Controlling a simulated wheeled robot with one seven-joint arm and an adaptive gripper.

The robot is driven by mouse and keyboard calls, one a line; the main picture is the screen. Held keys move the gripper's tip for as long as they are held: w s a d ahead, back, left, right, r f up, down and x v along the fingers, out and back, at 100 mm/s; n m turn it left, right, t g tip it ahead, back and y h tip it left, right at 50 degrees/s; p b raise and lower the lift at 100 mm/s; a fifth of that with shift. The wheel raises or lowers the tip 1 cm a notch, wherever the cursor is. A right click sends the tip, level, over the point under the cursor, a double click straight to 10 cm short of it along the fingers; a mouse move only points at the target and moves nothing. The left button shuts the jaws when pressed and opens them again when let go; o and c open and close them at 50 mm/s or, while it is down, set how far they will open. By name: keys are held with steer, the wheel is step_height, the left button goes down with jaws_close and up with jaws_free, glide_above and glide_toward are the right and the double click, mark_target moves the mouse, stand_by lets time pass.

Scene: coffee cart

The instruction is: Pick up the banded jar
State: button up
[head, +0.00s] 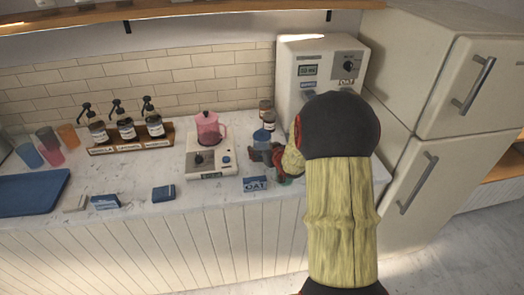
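A small jar (266,114) with a dark top and a pale band around it stands at the back of the counter, left of the white machine. I take it for the banded jar, though it is small in the picture. My gripper (263,154) is low over the counter, in front of the jar and apart from it in the picture. A blue, rounded thing (262,136) shows just behind my gripper; I cannot tell whether they touch. My forearm hides the area to the right. The fingers are too small and dark to show whether they are open.
A pink pitcher (208,131) stands on a white appliance (206,163) left of my gripper. A blue OAT carton (255,184) lies in front. The white machine (309,60) stands behind. A rack (131,143) of pump bottles, cups and a blue tray (32,193) are further left.

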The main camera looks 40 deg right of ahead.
mark_target(266, 142)
steer(key=c, duration=1.5)
steer(key=shift+r, duration=0.1)
steer(key=shift+c, duration=0.3)
steer(key=shift+r+p, duration=0.35)
steer(key=shift+r, duration=0.3)
step_height(266, 142, up, 2)
steer(key=shift+r+p, duration=0.15)
steer(key=shift+p, duration=0.55)
steer(key=s+r, duration=0.1)
steer(key=s+r+p, duration=0.1)
steer(key=r, duration=0.1)
steer(key=s+a+r+p, duration=0.1)
steer(key=s+r, duration=0.1)
steer(key=shift+r, duration=0.1)
steer(key=f+p+v, duration=0.1)
steer(key=p+v, duration=0.2)
steer(key=v, duration=0.7)
steer(key=shift+s+r+p, duration=0.15)
steer(key=shift+s+p, duration=0.15)
steer(key=shift+s, duration=0.3)
